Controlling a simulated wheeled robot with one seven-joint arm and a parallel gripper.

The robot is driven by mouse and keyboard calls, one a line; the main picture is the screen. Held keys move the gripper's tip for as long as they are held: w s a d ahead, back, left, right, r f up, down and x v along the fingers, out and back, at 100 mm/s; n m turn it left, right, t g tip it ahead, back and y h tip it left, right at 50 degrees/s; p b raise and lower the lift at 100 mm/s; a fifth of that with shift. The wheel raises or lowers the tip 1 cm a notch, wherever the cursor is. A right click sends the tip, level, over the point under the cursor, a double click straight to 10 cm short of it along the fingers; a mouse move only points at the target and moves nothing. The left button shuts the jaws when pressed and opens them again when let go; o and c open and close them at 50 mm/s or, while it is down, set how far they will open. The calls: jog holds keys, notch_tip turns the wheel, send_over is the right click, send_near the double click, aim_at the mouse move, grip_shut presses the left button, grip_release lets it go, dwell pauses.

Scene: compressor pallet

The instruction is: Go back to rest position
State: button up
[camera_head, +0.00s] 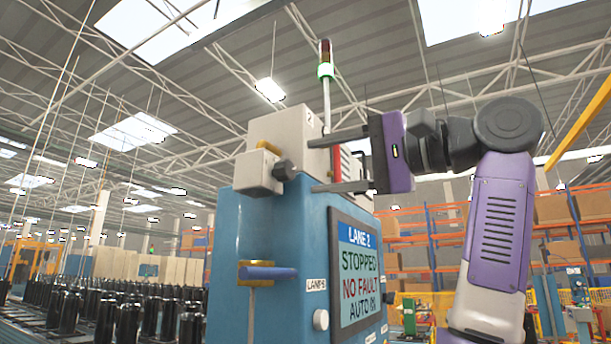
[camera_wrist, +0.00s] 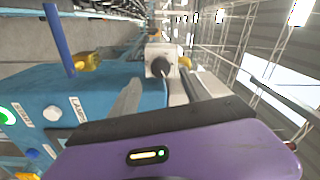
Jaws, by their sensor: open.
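My gripper (camera_head: 325,162) is open, its two fingers spread one above the other and pointing left in the head view. It is beside the upper part of a blue machine cabinet (camera_head: 285,225) with a beige box housing on top (camera_head: 262,170). Nothing shows between the fingers.
Black cylinders (camera_head: 127,322) stand at the left. Orange-blue racks (camera_head: 440,230) stand behind at the right.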

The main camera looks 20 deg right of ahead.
jog(key=shift+v, duration=1.1)
